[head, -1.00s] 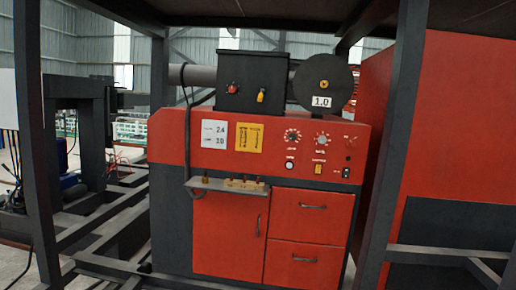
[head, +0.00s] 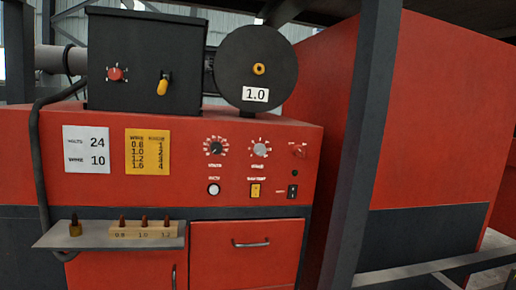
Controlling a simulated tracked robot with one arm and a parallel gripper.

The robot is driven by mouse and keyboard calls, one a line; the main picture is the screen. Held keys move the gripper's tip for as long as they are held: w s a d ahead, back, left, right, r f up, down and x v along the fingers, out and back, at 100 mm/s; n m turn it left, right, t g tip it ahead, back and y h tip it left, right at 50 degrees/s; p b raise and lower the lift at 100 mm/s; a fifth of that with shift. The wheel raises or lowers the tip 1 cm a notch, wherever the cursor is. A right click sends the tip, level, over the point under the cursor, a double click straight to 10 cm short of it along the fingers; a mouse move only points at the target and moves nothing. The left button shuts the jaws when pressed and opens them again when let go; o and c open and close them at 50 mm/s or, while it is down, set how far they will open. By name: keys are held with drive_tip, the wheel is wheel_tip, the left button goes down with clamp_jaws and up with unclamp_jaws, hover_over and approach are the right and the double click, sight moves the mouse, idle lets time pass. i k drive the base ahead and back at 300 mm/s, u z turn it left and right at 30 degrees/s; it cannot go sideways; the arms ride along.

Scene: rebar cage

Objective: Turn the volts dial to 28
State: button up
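The volts dial (head: 215,146) is a black knob with a light pointer and a ring of white marks, on the red front panel of the machine. The label under it looks like "VOLTS", though it is blurred. Its exact setting is too small to read. A white card (head: 87,149) to the left reads "VOLTS 24" and "WIRE 10". A second dial (head: 260,148), with a grey knob, sits just right of the volts dial. My gripper is not in view.
A yellow chart (head: 147,151) is left of the dials. Below them are a white button (head: 213,189) and a yellow switch (head: 255,190). A shelf (head: 100,240) with nozzles juts out at lower left. A dark post (head: 362,150) stands right of the machine.

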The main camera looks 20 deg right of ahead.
sight(216, 147)
drive_tip(key=z, duration=0.35)
drive_tip(key=i, duration=1.05)
drive_tip(key=z, duration=0.5)
